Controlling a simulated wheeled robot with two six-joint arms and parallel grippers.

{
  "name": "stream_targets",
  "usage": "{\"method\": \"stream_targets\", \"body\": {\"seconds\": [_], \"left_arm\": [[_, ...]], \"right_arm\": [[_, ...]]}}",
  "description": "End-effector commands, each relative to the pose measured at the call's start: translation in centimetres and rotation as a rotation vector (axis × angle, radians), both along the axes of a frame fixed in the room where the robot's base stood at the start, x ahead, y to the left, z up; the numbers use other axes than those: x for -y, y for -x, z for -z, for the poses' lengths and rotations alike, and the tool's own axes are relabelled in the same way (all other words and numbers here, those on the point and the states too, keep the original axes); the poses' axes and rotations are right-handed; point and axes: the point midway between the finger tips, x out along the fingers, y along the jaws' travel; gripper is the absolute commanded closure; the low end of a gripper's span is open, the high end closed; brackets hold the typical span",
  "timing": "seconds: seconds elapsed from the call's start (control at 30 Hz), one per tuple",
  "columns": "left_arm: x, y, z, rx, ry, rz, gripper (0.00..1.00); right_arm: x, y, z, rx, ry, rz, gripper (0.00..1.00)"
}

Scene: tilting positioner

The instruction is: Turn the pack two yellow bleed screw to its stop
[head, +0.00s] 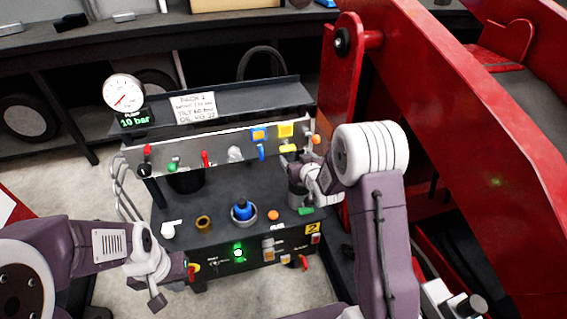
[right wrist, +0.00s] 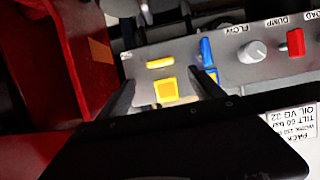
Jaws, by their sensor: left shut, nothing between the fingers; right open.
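The yellow bleed screw is a flat yellow bar (head: 288,148) on the grey upper panel, beside a yellow square tag (head: 285,129). The bar (right wrist: 160,62) lies level across the right wrist view, with the tag (right wrist: 166,90) below it. My right gripper (right wrist: 163,77) is open, its fingers either side of the bar and tag; contact cannot be told. In the head view my right gripper (head: 293,161) is at the panel's right end, partly hidden by its wrist. My left gripper (head: 185,264) is shut and empty near the pack's lower left front.
A pressure gauge (head: 123,93) reads 10 bar. A red steel arm (head: 340,110) rises close on the right.

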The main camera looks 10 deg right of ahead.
Motion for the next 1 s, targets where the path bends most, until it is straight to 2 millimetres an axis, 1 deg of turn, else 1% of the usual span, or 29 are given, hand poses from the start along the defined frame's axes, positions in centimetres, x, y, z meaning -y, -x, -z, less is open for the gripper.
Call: {"method": "stream_targets", "body": {"seconds": [0.07,0.17,0.4,0.5,0.63,0.87,0.9,0.97,1.0], "left_arm": [[0.0,0.0,-0.2,0.000,0.000,0.000,1.00],[0.0,0.0,0.1,0.000,0.000,0.000,1.00],[0.0,0.0,1.1,0.000,0.000,0.000,1.00],[0.0,0.0,1.3,0.000,0.000,0.000,1.00],[0.0,0.0,1.5,0.000,0.000,0.000,1.00],[0.0,0.0,1.4,0.000,0.000,0.000,1.00],[0.0,0.0,1.4,0.000,0.000,0.000,1.00],[0.0,0.0,1.4,0.000,0.000,0.000,1.00],[0.0,0.0,1.4,0.000,0.000,0.000,1.00]], "right_arm": [[0.0,-0.2,-0.2,0.000,0.000,0.000,0.24],[-0.1,-1.3,0.4,0.001,0.000,0.000,0.24],[-0.3,-5.9,2.4,0.001,0.000,-0.001,0.24],[-0.3,-7.3,3.0,0.000,0.000,-0.001,0.24],[-0.3,-8.2,3.2,0.000,0.000,-0.001,0.24],[-0.3,-8.3,3.2,-0.001,0.000,0.000,0.24],[-0.3,-8.3,3.2,-0.001,0.000,0.000,0.26],[-0.3,-8.3,3.2,-0.001,0.000,0.000,0.43],[-0.3,-8.3,3.2,-0.001,0.000,0.000,0.54]]}}
